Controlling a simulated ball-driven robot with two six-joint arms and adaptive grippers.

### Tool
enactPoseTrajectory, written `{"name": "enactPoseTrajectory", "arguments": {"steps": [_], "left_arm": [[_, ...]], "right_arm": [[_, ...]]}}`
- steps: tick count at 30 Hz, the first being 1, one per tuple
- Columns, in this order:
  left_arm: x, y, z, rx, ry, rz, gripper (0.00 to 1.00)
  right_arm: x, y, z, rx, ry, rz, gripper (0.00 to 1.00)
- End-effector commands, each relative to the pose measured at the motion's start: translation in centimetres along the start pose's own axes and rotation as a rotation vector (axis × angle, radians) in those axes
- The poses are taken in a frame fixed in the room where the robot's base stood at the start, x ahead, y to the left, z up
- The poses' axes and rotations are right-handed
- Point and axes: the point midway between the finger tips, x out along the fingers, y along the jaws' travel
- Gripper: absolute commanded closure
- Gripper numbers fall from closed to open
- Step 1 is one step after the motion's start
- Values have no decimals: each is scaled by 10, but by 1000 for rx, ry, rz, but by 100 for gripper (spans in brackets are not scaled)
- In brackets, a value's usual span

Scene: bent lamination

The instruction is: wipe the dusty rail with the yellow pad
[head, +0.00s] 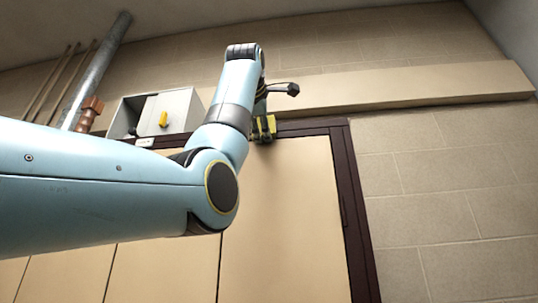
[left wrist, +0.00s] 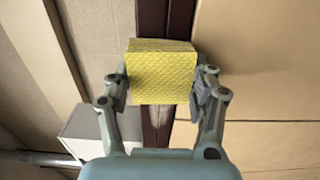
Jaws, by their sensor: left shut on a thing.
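The yellow pad (left wrist: 161,76) is a textured block held between the two fingers of my left gripper (left wrist: 162,90). In the head view, the pad (head: 271,124) shows small and partly hidden by the gripper, close to the dark brown top rail (head: 308,127) of the panel frame. In the left wrist view, the dark rail (left wrist: 152,20) runs behind the pad, which covers part of it. My right gripper is not in view.
A beige ledge (head: 400,88) runs along the wall above the frame. A grey box (head: 180,104) with a yellow handle stands left of the gripper, beside pipes (head: 100,65). Tan panels (head: 285,210) fill the frame below. The block wall (head: 440,180) at right is clear.

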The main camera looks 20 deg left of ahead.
Motion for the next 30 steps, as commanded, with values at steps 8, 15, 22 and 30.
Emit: {"name": "enactPoseTrajectory", "arguments": {"steps": [8, 15, 22, 30], "left_arm": [[0, 0, -21, -1, 1, 0, 68], [1, 0, -36, -1, 3, 0, 68], [1, 1, -53, -1, 2, 0, 68], [1, 1, -67, -1, 3, 0, 68]], "right_arm": [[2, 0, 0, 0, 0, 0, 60], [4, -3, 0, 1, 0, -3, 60], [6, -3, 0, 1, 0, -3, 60], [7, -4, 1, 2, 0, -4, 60]]}}
